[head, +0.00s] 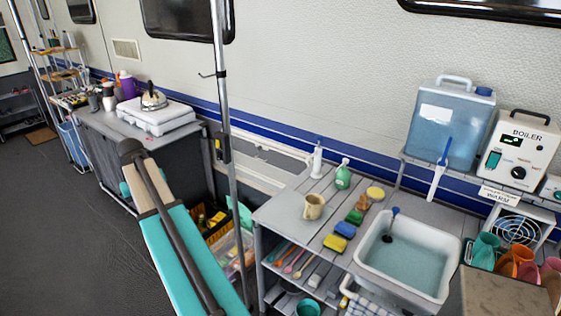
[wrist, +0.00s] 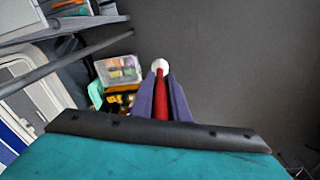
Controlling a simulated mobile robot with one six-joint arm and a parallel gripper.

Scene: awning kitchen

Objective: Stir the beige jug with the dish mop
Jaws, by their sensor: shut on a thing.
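The beige jug (head: 314,207) stands upright on the grey slatted counter in the head view, left of the sink; its inside cannot be made out. My gripper (wrist: 161,88) shows in the wrist view, with two purple fingers shut on a red stick with a round white end. This looks like the dish mop (wrist: 161,96), pointing away from the wrist camera. The gripper is above dark floor, apart from the jug, which is not in the wrist view. I cannot pick out the gripper or the mop in the head view.
A sink (head: 408,250) with water and a blue-headed tool is right of the jug. Sponges, a green bottle (head: 343,174) and a white dispenser (head: 317,160) stand close by. A metal pole (head: 226,120) rises left of the counter. A clear bin (wrist: 118,70) is on the floor.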

